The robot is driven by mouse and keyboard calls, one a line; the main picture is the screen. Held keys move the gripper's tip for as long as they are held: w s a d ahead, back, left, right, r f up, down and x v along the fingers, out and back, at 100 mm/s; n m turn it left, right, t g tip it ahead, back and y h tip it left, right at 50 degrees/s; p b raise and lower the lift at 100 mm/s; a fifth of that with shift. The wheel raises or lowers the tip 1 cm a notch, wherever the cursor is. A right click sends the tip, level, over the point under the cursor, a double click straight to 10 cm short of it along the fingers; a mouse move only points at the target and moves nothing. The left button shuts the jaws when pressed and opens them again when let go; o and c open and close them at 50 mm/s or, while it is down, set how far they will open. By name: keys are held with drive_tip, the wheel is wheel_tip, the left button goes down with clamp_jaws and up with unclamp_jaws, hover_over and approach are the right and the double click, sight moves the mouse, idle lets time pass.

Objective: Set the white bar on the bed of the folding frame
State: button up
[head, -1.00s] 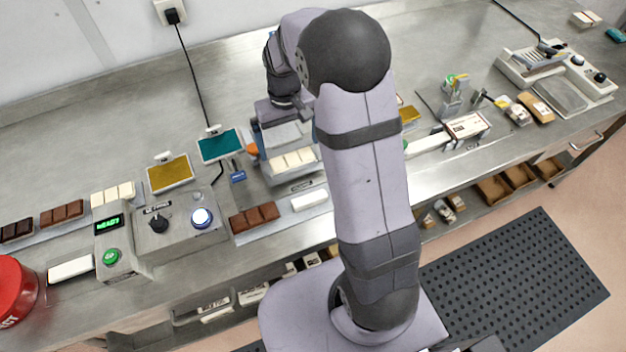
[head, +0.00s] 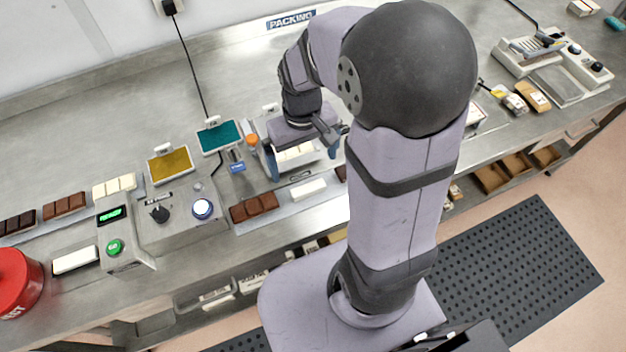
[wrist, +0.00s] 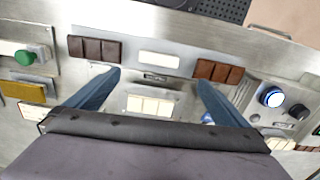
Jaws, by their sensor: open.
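A segmented white bar (head: 296,152) lies on a grey station (head: 262,160), partly hidden below my gripper. The bar also shows in the wrist view (wrist: 150,105). The station may be the folding frame, but I cannot tell. My gripper (head: 303,168) is open, its blue fingers apart and empty, one to each side of the bar in the wrist view (wrist: 158,76). I see no contact with the bar. A plain white block (head: 309,188) lies on the strip in front of the station, also in the wrist view (wrist: 160,58).
A brown bar (head: 254,207) lies left of the plain block; a dark brown bar (wrist: 95,49) shows on its other side. A control box (head: 165,220) with a lit blue button stands left. A red tub (head: 15,285) stands at the far left.

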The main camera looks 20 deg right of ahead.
sight(307, 185)
drive_tip(key=f+b, duration=0.1)
drive_tip(key=f, duration=0.3)
drive_tip(key=f+b, duration=0.1)
drive_tip(key=f, duration=0.3)
drive_tip(key=shift+s+d+b, duration=0.15)
drive_tip(key=shift+s+b, duration=0.05)
drive_tip(key=shift+b, duration=0.1)
drive_tip(key=shift+w+r, duration=0.15)
drive_tip(key=shift+m, duration=0.4)
drive_tip(key=r, duration=0.2)
drive_tip(key=s+r+b, duration=0.1)
drive_tip(key=r, duration=0.2)
drive_tip(key=shift+s+b, duration=0.15)
drive_tip(key=shift+b, duration=0.15)
drive_tip(key=s+a+r+p, duration=0.2)
drive_tip(key=s+r+p, duration=0.5)
drive_tip(key=p, duration=0.3)
drive_tip(key=shift+r+p, duration=0.35)
drive_tip(key=shift+r, duration=0.4)
